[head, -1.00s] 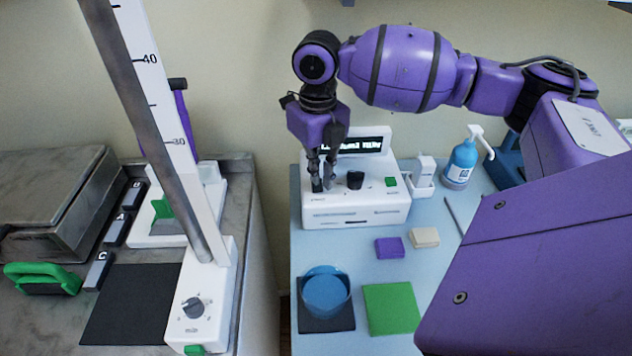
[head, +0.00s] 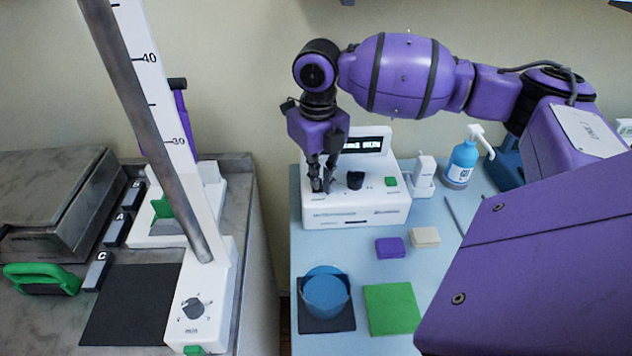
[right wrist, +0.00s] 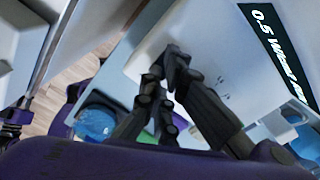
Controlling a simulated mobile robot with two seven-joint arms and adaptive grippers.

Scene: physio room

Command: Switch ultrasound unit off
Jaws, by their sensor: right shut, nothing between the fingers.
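The ultrasound unit (head: 356,213) is a white box on the light blue table in the head view. Its raised back panel has a lit display (head: 358,146), which also shows in the right wrist view (right wrist: 276,50) with text starting "0.5 W". A black knob (head: 355,180) and a green button (head: 391,182) are on its top. My right gripper (head: 322,187) points down at the left part of this top, left of the knob. Its fingers (right wrist: 168,62) are shut and empty. They cover what is under them, and contact cannot be told.
A white holder (head: 424,176) and a blue pump bottle (head: 462,162) stand right of the unit. In front are purple (head: 389,248) and beige (head: 425,237) blocks, a green pad (head: 391,308) and a blue cup (head: 326,292). A tall scaled column (head: 163,110) stands left.

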